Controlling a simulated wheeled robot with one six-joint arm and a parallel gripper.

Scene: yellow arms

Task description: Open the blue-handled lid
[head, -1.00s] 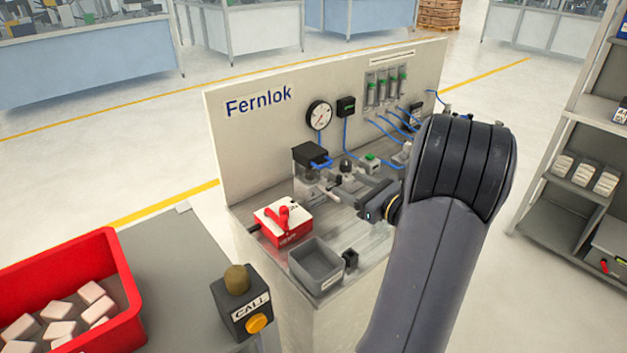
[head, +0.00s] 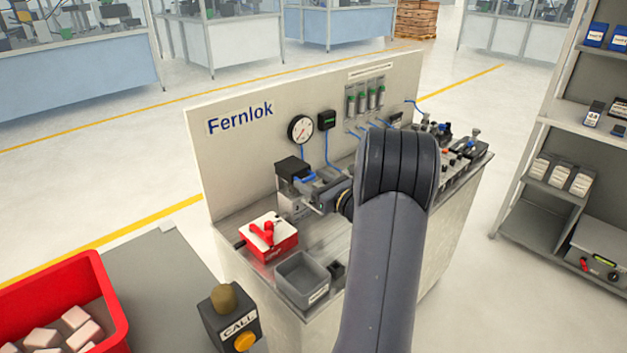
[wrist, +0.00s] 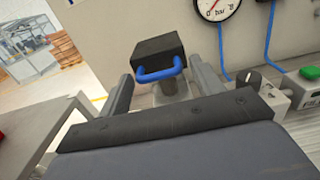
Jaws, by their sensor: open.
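The lid (head: 292,166) is a dark block on top of a grey fixture (head: 290,207) on the bench. Its blue handle (head: 305,178) sticks out from the front. In the wrist view the lid (wrist: 150,55) and its blue handle (wrist: 160,73) lie ahead, between the two fingers. My gripper (wrist: 164,84) is open, with one finger on each side of the handle and a gap to both. In the head view my gripper (head: 312,196) is close by the handle; whether it touches cannot be told. The lid looks shut. My arm hides part of the bench.
A red box with a red handle (head: 268,240) and a grey bin (head: 303,280) stand in front of the fixture. A pressure gauge (head: 300,130) and blue hoses are on the panel behind. A knob (wrist: 250,78) is right of my gripper.

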